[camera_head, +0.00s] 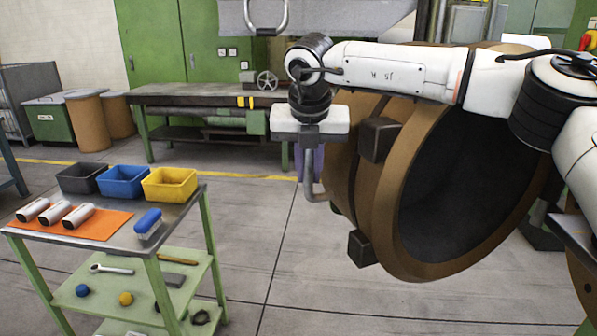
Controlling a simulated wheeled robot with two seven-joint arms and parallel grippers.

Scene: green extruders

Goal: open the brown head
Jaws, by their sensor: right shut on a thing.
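The brown head (375,215) is a large round drum-like ring with a dark hollow, standing at the right of the head view. Dark blocks stick out from its rim. A grey bent handle (311,178) is at its left side. My right gripper (310,140) points down at the top of this handle and is shut on it. The fingertips are partly hidden. My right arm crosses in front of the head's upper part and hides some of it. My left gripper is out of view.
A green cart (150,250) stands at the left with grey, blue and yellow bins (170,184), an orange mat with white scanner-like items, and a blue brush (148,223). A workbench (200,100) stands behind. The floor between cart and head is clear.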

